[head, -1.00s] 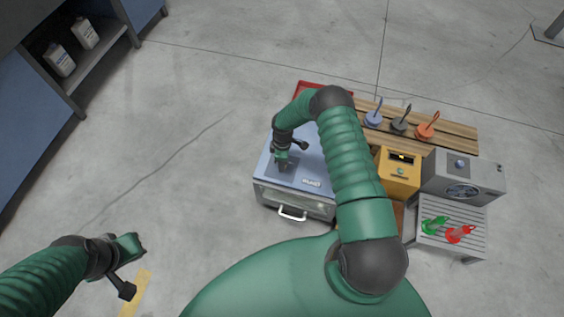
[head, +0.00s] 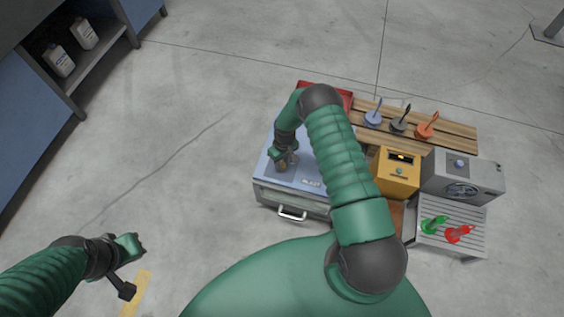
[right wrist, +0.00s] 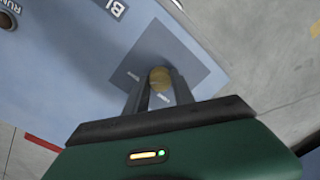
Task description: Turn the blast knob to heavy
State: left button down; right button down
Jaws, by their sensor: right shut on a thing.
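The blast cabinet (head: 306,168) is a low box with a light blue top, a grey front and a pale handle. On its top, a brass-coloured knob (right wrist: 160,75) sits on a darker grey-blue square plate (right wrist: 190,62) with small marks, too small to read. My right gripper (head: 283,163) points down over this plate. In the right wrist view its two dark fingers stand on either side of the knob and are shut on it. My left gripper (head: 138,245) is far off at the lower left, over bare floor; its jaws are not clear.
A yellow box (head: 397,172) and a grey fan unit (head: 462,176) stand right of the cabinet. A slatted rack (head: 440,243) holds green and red tools. Several handled tools stand on a wooden board (head: 455,137) behind. Shelving (head: 85,75) is at upper left; floor between is clear.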

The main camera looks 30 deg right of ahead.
aim_at(284, 163)
jog(key=shift+d+m, duration=0.1)
jog(key=shift+m, duration=0.2)
dwell(0.4)
jog(key=c, duration=1.1)
grip_release()
jog(key=shift+o, duration=0.2)
notch_tip(284, 163, up, 17)
jog(key=p, duration=0.4)
jog(key=shift+d+f+p, duration=0.2)
jog(key=shift+d+p, duration=0.2)
